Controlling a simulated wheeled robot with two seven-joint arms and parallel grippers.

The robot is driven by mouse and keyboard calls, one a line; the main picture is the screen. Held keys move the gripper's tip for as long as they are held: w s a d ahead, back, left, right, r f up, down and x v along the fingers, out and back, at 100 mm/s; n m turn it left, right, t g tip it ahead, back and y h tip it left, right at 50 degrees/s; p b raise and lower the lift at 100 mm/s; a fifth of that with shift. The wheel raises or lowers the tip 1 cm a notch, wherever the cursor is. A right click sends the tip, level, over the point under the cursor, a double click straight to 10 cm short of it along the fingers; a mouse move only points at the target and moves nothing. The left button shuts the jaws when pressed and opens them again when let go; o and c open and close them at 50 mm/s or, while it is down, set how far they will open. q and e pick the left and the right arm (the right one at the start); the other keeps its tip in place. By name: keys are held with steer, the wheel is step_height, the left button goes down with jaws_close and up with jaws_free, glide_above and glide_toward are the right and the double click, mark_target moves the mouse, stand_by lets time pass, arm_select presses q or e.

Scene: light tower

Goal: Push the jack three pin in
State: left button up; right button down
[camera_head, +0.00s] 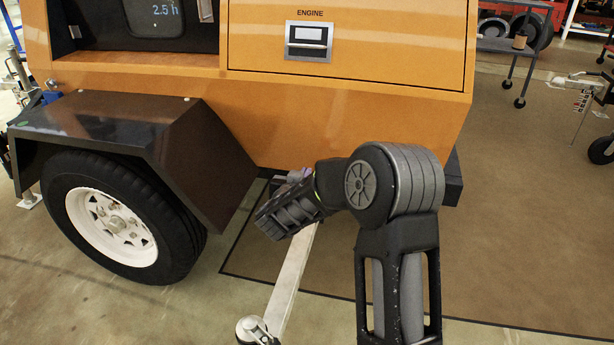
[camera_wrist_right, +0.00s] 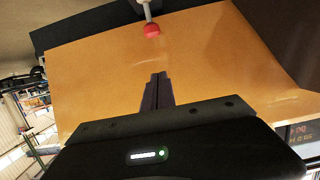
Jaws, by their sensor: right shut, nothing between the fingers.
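A red knob (camera_wrist_right: 152,30) on a short grey stem (camera_wrist_right: 147,10) shows near the top of the right wrist view; I take it for the jack pin. My right gripper (camera_wrist_right: 157,76) is shut and empty. Its dark fingers point toward the knob, with a visible gap between in the picture. In the head view my right arm reaches to the trailer's lower edge, and the knob cannot be made out there. A pale outrigger beam (camera_head: 289,285) runs from under the trailer to a jack (camera_head: 255,331) at the bottom. My left gripper is not in view.
The orange trailer body (camera_head: 330,120) stands close behind my right arm. Its dark fender (camera_head: 140,125) and wheel (camera_head: 115,222) are at the left. Open floor lies to the right, with a grey cart (camera_head: 507,47) farther back.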

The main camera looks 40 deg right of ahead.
steer(key=w+d+f+b, duration=0.5)
steer(key=d+f+b, duration=0.1)
steer(key=d, duration=0.1)
steer(key=shift+w+f, duration=0.15)
steer(key=shift+w, duration=0.15)
steer(key=shift+f, duration=1.55)
